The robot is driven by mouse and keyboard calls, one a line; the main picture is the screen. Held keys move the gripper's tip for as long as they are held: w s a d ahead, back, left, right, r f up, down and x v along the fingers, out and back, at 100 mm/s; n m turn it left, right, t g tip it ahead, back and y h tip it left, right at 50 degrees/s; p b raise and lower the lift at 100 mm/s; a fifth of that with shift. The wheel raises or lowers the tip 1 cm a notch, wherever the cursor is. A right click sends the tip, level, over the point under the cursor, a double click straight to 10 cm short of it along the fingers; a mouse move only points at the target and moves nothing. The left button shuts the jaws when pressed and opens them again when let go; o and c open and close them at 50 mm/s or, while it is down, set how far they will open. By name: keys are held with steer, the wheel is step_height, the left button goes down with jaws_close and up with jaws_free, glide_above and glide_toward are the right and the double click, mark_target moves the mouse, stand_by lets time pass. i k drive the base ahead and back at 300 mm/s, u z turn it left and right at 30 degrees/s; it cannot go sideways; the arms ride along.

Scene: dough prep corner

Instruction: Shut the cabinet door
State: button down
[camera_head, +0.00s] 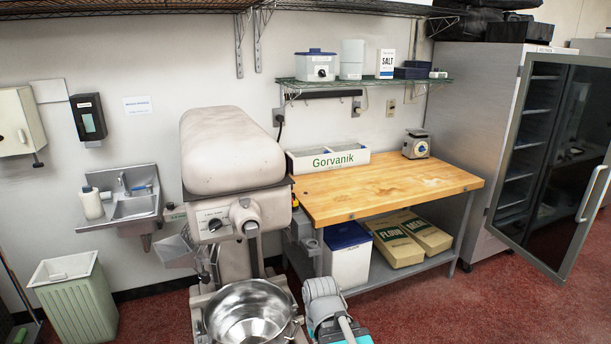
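The tall grey metal cabinet (468,110) stands at the right of the picture. Its glass door (570,160) has a grey frame and a long pale upright handle (592,194) near its right edge. The door appears to stand open, with its handle side swung out towards me and its lower corner over the red floor. Shelves inside the cabinet show through the glass. The right edge of the door is partly cut off by the picture. My gripper is not visible; only grey and teal parts of my arm show at the bottom middle.
A wooden-topped table (420,184) with flour bags (397,243) on its lower shelf stands left of the cabinet. A large mixer with a steel bowl (248,315) is left of that. Red floor (480,305) lies open before the cabinet.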

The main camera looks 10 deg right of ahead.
mark_target(554, 178)
steer(key=i, duration=1.25)
steer(key=z, duration=1.75)
steer(key=i, duration=1.55)
steer(key=u, duration=0.05)
